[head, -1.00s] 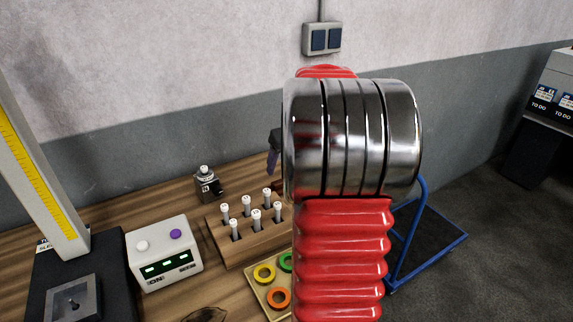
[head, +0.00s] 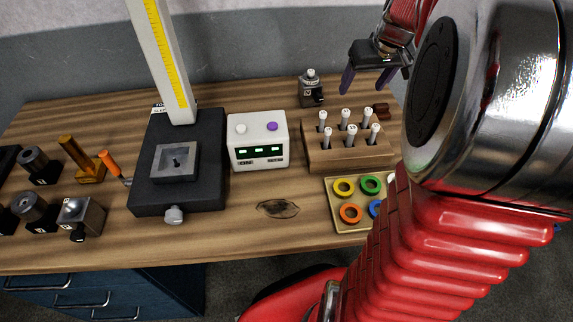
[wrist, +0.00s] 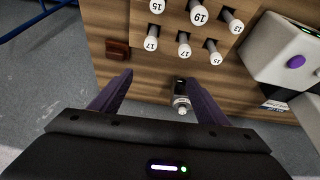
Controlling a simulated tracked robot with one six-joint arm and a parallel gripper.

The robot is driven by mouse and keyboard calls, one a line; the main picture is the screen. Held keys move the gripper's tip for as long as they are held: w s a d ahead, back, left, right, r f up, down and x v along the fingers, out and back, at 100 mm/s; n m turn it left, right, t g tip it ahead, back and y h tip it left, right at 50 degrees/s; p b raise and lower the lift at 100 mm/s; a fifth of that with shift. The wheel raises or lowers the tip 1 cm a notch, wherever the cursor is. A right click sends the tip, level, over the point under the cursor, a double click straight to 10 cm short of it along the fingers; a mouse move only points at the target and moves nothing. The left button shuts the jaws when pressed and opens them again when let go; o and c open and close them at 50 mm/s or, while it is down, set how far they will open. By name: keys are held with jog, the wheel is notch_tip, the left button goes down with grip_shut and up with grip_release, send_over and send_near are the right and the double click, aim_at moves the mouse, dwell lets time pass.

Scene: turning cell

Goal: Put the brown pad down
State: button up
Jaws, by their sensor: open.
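The brown pad (head: 381,111) lies on the wooden bench beside the back right of the pin rack. It also shows in the wrist view (wrist: 117,49), flat on the wood near the bench edge. My gripper (head: 376,84) is open above the back of the bench, between the black-and-silver block and the pad in the head view. In the wrist view my gripper's purple fingers (wrist: 158,78) are spread with nothing between them. The pad is apart from both fingers, beyond the left fingertip.
The pin rack (head: 347,155) holds several numbered white pins. The black-and-silver block (head: 311,90) stands near the wall. A white box with displays (head: 258,140), a black height stand (head: 205,150) and a tray of coloured rings (head: 344,216) take up the bench. Bare wood lies in front.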

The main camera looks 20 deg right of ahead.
jog(key=s+a+r+n, duration=0.1)
jog(key=s+a, duration=0.2)
jog(key=a, duration=0.6)
jog(key=s+a+r+n, duration=0.1)
jog(key=s+a+r, duration=0.15)
jog(key=a, duration=0.65)
jog(key=s+a+f+t+y, duration=0.1)
jog(key=s+a+f, duration=0.2)
jog(key=s+a, duration=0.8)
jog(key=shift+f+n, duration=0.35)
jog(key=shift+n, duration=0.05)
